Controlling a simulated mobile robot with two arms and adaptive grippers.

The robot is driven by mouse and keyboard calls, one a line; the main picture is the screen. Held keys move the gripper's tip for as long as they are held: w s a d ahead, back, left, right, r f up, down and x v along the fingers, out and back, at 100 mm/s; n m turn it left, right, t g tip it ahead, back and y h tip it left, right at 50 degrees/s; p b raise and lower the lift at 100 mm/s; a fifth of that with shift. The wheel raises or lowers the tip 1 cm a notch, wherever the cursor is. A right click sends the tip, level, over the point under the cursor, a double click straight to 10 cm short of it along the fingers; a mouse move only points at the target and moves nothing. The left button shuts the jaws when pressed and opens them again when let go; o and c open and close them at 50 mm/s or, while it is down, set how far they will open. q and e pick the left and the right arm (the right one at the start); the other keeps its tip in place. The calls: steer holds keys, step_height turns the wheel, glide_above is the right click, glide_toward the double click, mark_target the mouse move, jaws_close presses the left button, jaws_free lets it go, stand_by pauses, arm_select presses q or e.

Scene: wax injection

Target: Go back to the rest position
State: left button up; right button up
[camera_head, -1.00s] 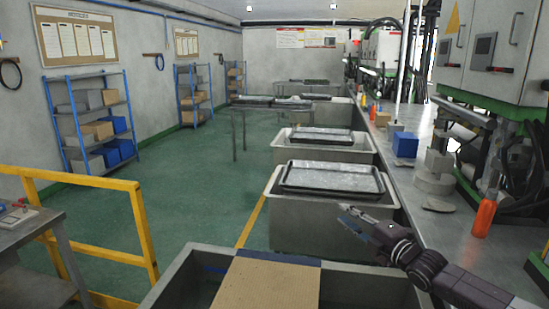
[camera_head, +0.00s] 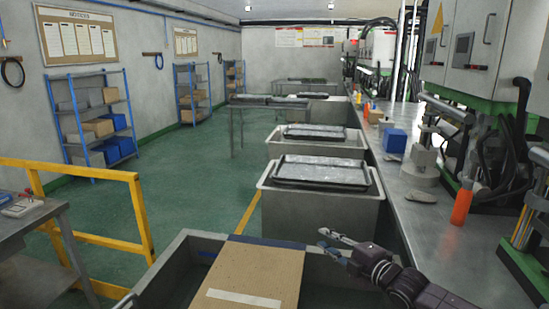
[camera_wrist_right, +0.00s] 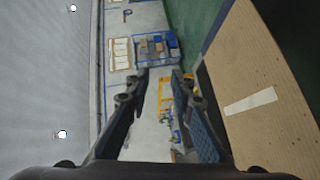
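My right gripper (camera_head: 328,241) reaches in from the lower right in the head view, above the grey bin in the foreground. In the right wrist view its two fingers (camera_wrist_right: 160,85) stand apart with nothing between them, so it is open and empty. My left gripper does not show in either view. A brown board or box top with a white strip (camera_head: 258,277) lies on the foreground bin, left of the right gripper. It also shows in the right wrist view (camera_wrist_right: 270,75).
Grey bins with black trays (camera_head: 321,171) stand ahead. The metal counter (camera_head: 424,215) on the right carries an orange bottle (camera_head: 462,203), a blue block (camera_head: 395,141) and machines. A yellow railing (camera_head: 142,220) and side table (camera_head: 31,228) are on the left. Green floor (camera_head: 194,190) is free between.

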steer(key=s+a+f+m+g, duration=0.2)
steer(key=s+a+f+m, duration=0.1)
steer(key=s+a+f, duration=0.55)
steer(key=s+a+f+m+g, duration=0.3)
steer(key=s+a+f, duration=0.3)
steer(key=s, duration=0.6)
steer(key=s+d+f+m+g+h, duration=0.35)
steer(key=s+d+m, duration=0.5)
steer(key=s, duration=0.65)
steer(key=s+d+f+m+g+h, duration=0.2)
steer(key=s+d+f+m+h, duration=0.3)
steer(key=s+d, duration=0.8)
step_height(320, 180, down, 32)
steer(key=s+a+g+b, duration=0.1)
steer(key=s+b, duration=0.1)
steer(key=b, duration=0.6)
steer(key=s+d+f+b, duration=0.1)
steer(key=s+f+b, duration=0.2)
steer(key=s+f, duration=0.6)
steer(key=s+d+f+g+b, duration=0.1)
steer(key=s+f+b, duration=0.3)
steer(key=s+f, duration=0.5)
step_height(320, 180, down, 6)
steer(key=shift+d+f+m, duration=0.15)
steer(key=shift+d+m, duration=0.2)
steer(key=shift+d, duration=0.05)
